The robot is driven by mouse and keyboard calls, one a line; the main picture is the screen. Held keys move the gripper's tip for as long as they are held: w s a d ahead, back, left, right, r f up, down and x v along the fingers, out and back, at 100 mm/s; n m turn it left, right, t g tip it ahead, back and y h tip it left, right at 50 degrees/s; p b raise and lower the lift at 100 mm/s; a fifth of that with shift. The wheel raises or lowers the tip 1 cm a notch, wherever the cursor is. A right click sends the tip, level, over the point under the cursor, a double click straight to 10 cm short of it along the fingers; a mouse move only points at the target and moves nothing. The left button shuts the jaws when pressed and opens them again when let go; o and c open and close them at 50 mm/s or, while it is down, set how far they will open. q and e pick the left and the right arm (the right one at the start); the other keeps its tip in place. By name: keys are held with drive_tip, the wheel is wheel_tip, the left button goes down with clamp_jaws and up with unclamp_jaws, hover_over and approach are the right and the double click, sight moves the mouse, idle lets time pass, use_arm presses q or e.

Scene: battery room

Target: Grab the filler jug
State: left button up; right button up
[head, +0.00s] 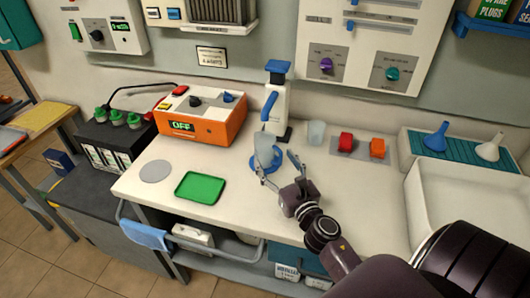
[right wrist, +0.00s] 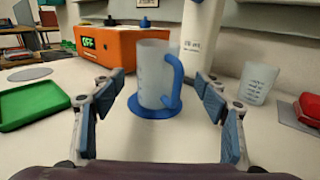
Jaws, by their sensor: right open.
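The filler jug (head: 264,150) is a translucent, frosted jug with a blue handle. It stands upright on a round blue mat (right wrist: 152,113) on the white counter. In the right wrist view the jug (right wrist: 152,70) is ahead, centred between the fingers, with its handle on the right side. My right gripper (head: 279,168) is open and empty, at the near side of the jug with one finger to each side. In the right wrist view neither finger of the gripper (right wrist: 160,82) appears to touch the jug. My left gripper is not in view.
A white dispenser (head: 280,100) with a blue top stands close behind the jug. A translucent cup (head: 316,133) and red (head: 346,142) and orange (head: 378,148) blocks are to the right. An orange charger (head: 205,128) and a green tray (head: 200,188) are left. The front counter is clear.

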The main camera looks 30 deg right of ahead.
sight(269, 155)
drive_tip(key=w, duration=0.2)
drive_tip(key=shift+w+d+p, duration=0.15)
drive_tip(key=shift+w+p, duration=0.15)
drive_tip(key=shift+w+d+f, duration=0.1)
drive_tip(key=shift+w+f, duration=0.05)
drive_tip(key=shift+w, duration=1.1)
drive_tip(key=shift+w+p, duration=0.3)
drive_tip(key=shift+w, duration=0.3)
drive_tip(key=shift+w+d+f, duration=0.1)
drive_tip(key=shift+d, duration=0.05)
drive_tip(key=c, duration=1.4)
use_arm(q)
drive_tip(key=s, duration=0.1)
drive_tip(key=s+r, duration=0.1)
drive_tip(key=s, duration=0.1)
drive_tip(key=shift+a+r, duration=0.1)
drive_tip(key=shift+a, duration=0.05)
